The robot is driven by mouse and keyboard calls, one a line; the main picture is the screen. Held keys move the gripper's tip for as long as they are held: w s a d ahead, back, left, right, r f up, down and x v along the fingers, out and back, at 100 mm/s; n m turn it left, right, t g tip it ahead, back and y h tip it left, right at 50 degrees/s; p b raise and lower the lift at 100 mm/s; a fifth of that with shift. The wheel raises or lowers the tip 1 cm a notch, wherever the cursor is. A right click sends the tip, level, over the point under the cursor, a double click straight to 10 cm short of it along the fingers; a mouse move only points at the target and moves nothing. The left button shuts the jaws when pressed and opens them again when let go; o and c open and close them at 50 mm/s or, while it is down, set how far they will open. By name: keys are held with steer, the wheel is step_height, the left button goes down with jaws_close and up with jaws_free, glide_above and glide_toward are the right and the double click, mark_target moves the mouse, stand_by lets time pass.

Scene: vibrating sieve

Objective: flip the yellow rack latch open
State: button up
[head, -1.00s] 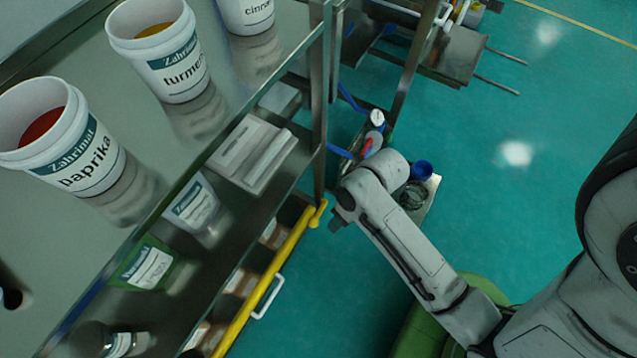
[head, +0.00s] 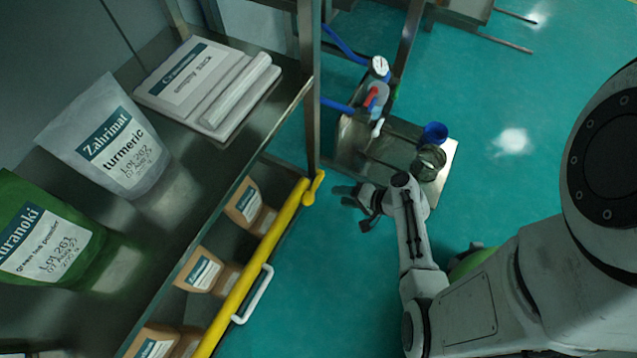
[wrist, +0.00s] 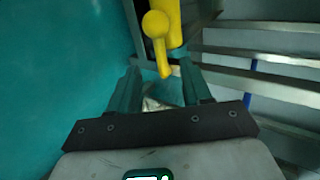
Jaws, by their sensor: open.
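The yellow rack latch (head: 314,188) sits at the far end of a yellow bar (head: 262,252) on the metal rack, beside the rack's upright post. In the wrist view the latch (wrist: 157,42) is a short yellow lever with a round knob, hanging just beyond the fingertips and roughly between them. My gripper (head: 350,196) is just right of the latch in the head view. In the wrist view my gripper (wrist: 161,74) has its two dark green fingers spread apart with nothing held between them. Whether a finger touches the latch cannot be told.
The rack shelf (head: 250,145) on the left holds a turmeric pouch (head: 112,140), a green pouch (head: 45,235) and a white pack (head: 205,85). Brown pouches (head: 198,270) stand behind the bar. A cart (head: 440,165) with bottles stands beyond my gripper. Green floor is open on the right.

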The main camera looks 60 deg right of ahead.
mark_target(314, 191)
steer(key=b+x, duration=0.2)
steer(key=x, duration=0.3)
steer(key=b+x, duration=0.3)
steer(key=x, duration=0.3)
steer(key=shift+s+d+f, duration=0.15)
steer(key=shift+d+f, duration=0.05)
steer(key=shift+d, duration=0.05)
jaws_close()
stand_by(0.3)
